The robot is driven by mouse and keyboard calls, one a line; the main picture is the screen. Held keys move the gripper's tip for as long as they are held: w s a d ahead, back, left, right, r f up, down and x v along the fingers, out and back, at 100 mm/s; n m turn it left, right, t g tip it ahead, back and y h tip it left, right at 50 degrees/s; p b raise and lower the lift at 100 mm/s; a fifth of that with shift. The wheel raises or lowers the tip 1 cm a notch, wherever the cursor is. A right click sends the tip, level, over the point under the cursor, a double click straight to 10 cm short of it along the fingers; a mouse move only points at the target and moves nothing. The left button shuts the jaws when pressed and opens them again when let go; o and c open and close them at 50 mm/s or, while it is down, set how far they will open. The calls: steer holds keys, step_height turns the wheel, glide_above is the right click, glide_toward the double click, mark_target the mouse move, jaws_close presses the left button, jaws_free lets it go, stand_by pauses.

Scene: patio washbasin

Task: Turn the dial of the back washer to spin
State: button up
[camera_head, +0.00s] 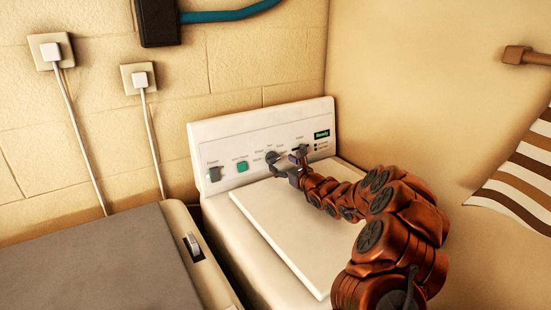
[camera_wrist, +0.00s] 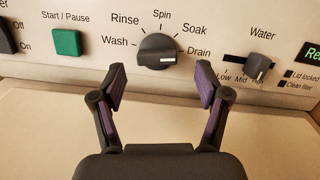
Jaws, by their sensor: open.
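The back washer (camera_head: 262,145) is white, with its control panel standing along the wall. Its dark grey cycle dial (camera_wrist: 157,49) is ringed by the labels Wash, Rinse, Spin, Soak and Drain. A small white mark shows near the dial's lower edge; I cannot tell for sure which label the dial points to. My gripper (camera_wrist: 161,80) is open and empty, its fingers spread left and right of the dial and a little below it in the wrist view. In the head view my gripper (camera_head: 286,165) is at the panel and partly covers the dial (camera_head: 271,157).
A green Start / Pause button (camera_wrist: 66,43) sits left of the dial. A Water slider (camera_wrist: 259,66) and a lit green display (camera_head: 321,134) are on the right. The flat washer lid (camera_head: 285,225) lies below my arm. A grey-topped unit (camera_head: 95,265) stands at left; a striped towel (camera_head: 520,175) hangs at right.

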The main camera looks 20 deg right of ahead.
mark_target(276, 160)
steer(key=shift+w+a, duration=0.3)
steer(key=shift+w, duration=0.25)
steer(key=shift+p+x, duration=0.45)
steer(key=shift+x, duration=0.3)
steer(key=shift+w+a, duration=0.15)
steer(key=shift+w, duration=0.4)
steer(key=shift+c, duration=0.4)
steer(key=c, duration=1.1)
